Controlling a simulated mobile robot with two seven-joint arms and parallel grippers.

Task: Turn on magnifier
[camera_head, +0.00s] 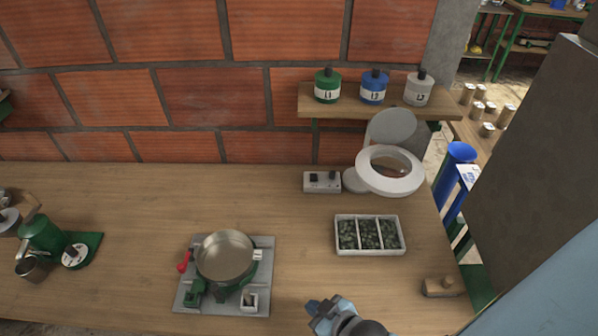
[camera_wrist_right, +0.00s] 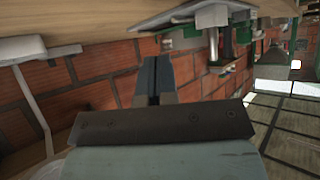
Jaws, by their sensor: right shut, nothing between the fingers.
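The magnifier (camera_head: 418,179) stands at the back right of the wooden table. It has a white ring head, a raised grey round cover (camera_head: 390,124) and a pale round base. A small white box (camera_head: 322,188) with dark parts on top sits just left of its base. I cannot tell whether the magnifier is lit. My right gripper (camera_head: 315,307) is at the table's front, well in front of the magnifier and apart from it. Its fingers are together and empty, as the right wrist view (camera_wrist_right: 153,82) also shows. My left gripper is out of view.
A white three-part tray (camera_head: 370,253) of dark pieces lies between my right gripper and the magnifier. A metal pan device (camera_head: 225,258) stands left, a green machine (camera_head: 42,235) far left. A wooden block (camera_head: 440,288) is at right. A shelf (camera_head: 450,107) holds three bottles.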

